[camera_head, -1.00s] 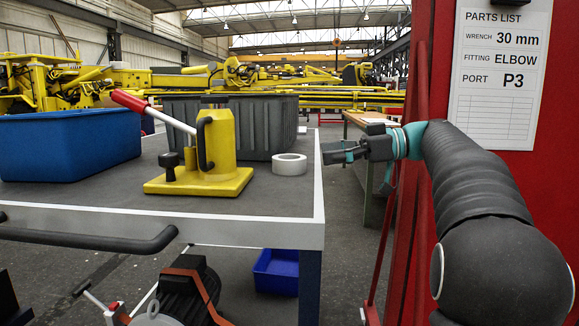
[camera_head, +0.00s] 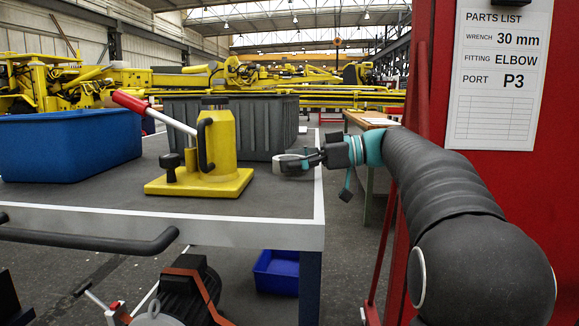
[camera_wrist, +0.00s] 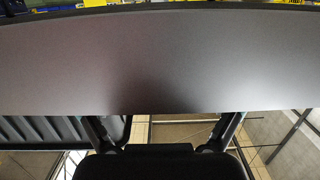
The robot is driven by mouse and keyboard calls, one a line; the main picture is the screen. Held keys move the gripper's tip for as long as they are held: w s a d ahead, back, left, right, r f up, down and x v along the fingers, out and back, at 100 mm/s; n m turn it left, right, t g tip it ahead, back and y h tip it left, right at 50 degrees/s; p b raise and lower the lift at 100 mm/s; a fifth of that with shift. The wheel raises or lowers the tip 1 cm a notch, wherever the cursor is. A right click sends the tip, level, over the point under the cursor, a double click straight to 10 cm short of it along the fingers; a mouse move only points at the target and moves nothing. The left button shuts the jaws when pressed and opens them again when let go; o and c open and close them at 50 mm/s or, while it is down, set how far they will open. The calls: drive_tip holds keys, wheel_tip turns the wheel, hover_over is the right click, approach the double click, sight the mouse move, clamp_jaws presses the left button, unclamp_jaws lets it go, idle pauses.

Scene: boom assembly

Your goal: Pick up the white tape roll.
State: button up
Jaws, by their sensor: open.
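The white tape roll (camera_head: 281,158) is on the grey top of the workbench in the head view, right of the yellow jack and near the bench's right edge. My gripper (camera_head: 296,163) reaches in from the right at the roll, and its dark fingers cover part of it. The jaws are open; I cannot tell whether they touch the roll. In the wrist view, the two fingers of my gripper (camera_wrist: 162,126) stand apart, their tips hidden by a broad grey surface that I cannot identify for sure.
The yellow jack (camera_head: 222,150) with a red-tipped lever stands close left of the roll. A dark grey bin (camera_head: 265,125) is behind it, and a blue bin (camera_head: 70,145) is at the left. The workbench (camera_head: 90,200) has a pale edge. A red panel is at the right.

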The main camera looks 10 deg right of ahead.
drive_tip(key=c, duration=1.3)
drive_tip(key=shift+o, duration=0.2)
drive_tip(key=shift+r, duration=0.15)
